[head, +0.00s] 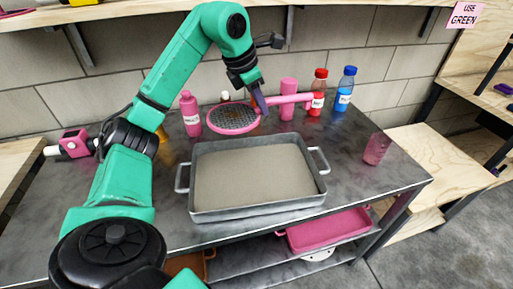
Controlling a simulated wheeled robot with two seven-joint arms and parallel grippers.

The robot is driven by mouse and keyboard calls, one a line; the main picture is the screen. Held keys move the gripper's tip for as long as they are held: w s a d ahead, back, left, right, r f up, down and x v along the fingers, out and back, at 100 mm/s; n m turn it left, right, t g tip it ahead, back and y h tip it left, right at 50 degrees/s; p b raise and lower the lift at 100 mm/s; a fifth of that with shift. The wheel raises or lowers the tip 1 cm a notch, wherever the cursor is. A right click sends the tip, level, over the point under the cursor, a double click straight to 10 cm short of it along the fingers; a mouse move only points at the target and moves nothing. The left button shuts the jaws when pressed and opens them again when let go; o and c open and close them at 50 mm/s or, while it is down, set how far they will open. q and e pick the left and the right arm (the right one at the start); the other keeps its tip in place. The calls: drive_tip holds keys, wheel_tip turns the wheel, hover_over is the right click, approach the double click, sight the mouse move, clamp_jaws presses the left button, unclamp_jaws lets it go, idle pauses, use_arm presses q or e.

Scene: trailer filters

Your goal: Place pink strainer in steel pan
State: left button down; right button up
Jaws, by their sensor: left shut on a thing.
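The pink strainer (233,119) has a round dark mesh and a pink handle pointing right. My left gripper (261,108) is shut on its handle near the mesh and holds it by the far left side of the steel pan. The steel pan (256,211) is a rectangular grey tray with two side handles, in the middle of the metal table. Its inside looks empty. I cannot tell exactly how high the strainer is above the table. My right gripper does not show.
Behind the pan on the metal table (390,185) stand a pink bottle (190,115), a pink container (288,99), a red bottle (317,95) and a blue bottle (344,90). A pink cup (376,149) stands at right. A pink tray (330,231) lies on the lower shelf.

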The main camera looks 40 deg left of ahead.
use_arm(q)
drive_tip(key=shift+s+f+b, duration=0.1)
drive_tip(key=shift+f+b, duration=0.25)
drive_tip(key=shift+f, duration=0.6)
drive_tip(key=f+b, duration=0.1)
drive_tip(key=f, duration=0.3)
drive_tip(key=s+f+b, duration=0.1)
drive_tip(key=f, duration=0.3)
drive_tip(key=d+f+b, duration=0.1)
drive_tip(key=f, duration=0.3)
drive_tip(key=shift+s, duration=0.15)
drive_tip(key=shift+f, duration=0.85)
wheel_tip(320, 180, down, 3)
drive_tip(key=shift+s+d+r, duration=0.1)
drive_tip(key=shift+f, duration=0.2)
drive_tip(key=c, duration=0.7)
unclamp_jaws()
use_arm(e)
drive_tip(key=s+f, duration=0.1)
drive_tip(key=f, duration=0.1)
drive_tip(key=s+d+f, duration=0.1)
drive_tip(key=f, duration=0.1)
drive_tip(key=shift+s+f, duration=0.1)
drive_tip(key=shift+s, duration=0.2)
